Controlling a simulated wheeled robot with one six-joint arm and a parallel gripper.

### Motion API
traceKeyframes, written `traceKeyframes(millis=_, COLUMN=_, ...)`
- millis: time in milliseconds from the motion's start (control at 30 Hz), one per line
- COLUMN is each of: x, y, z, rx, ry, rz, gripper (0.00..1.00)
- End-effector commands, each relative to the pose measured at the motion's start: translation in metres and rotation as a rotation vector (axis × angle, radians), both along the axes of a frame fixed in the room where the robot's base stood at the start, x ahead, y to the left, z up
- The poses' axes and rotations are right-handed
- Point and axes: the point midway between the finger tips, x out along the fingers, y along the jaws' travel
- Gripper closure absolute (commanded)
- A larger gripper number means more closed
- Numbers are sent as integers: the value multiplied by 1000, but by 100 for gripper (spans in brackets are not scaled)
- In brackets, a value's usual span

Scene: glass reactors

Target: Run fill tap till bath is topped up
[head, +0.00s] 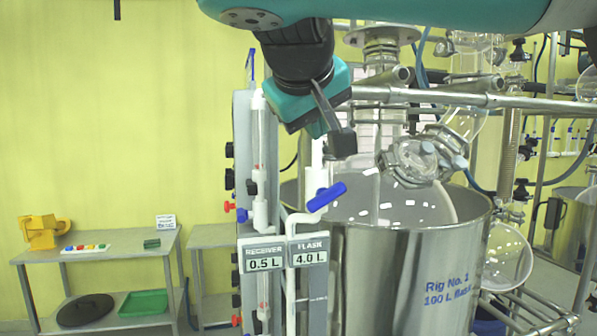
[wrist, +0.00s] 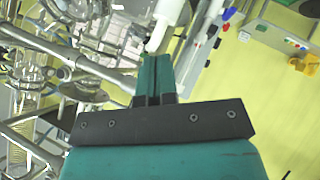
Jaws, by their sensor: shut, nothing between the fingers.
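The bath (head: 400,280) is a large shiny steel vessel marked "Rig No. 1", with a round glass flask (head: 385,200) inside it. Its water level cannot be made out. The tap's blue lever (head: 326,196) sits tilted on a white pipe (head: 291,262) at the bath's left rim. My gripper (head: 342,145) is shut and empty, pointing down a little above and to the right of the lever, apart from it. In the wrist view my closed fingers (wrist: 153,78) point at a white tube (wrist: 167,22); the blue lever is not clear there.
A panel reading receiver 0.5 L and flask 4.0 L (head: 283,252) stands in front of the bath. A steel rail (head: 450,98) and glass fittings (head: 425,157) crowd the right of my gripper. Grey tables (head: 100,250) stand at the left wall.

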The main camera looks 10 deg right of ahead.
Motion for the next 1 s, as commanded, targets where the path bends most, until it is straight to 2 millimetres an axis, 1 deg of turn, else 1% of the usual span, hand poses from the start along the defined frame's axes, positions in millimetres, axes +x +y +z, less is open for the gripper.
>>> traceKeyframes(millis=67, x=3, y=-3, z=-1, rx=7, ry=11, rz=-3, gripper=100)
traceKeyframes(millis=233, x=18, y=-12, z=-17, rx=4, ry=13, rz=-5, gripper=100)
traceKeyframes(millis=600, x=73, y=-39, z=-63, rx=4, ry=13, rz=-3, gripper=100)
traceKeyframes(millis=700, x=70, y=-46, z=-76, rx=5, ry=12, rz=0, gripper=100)
traceKeyframes(millis=800, x=70, y=-51, z=-86, rx=5, ry=12, rz=0, gripper=100)
traceKeyframes(millis=1000, x=70, y=-55, z=-95, rx=7, ry=10, rz=2, gripper=100)
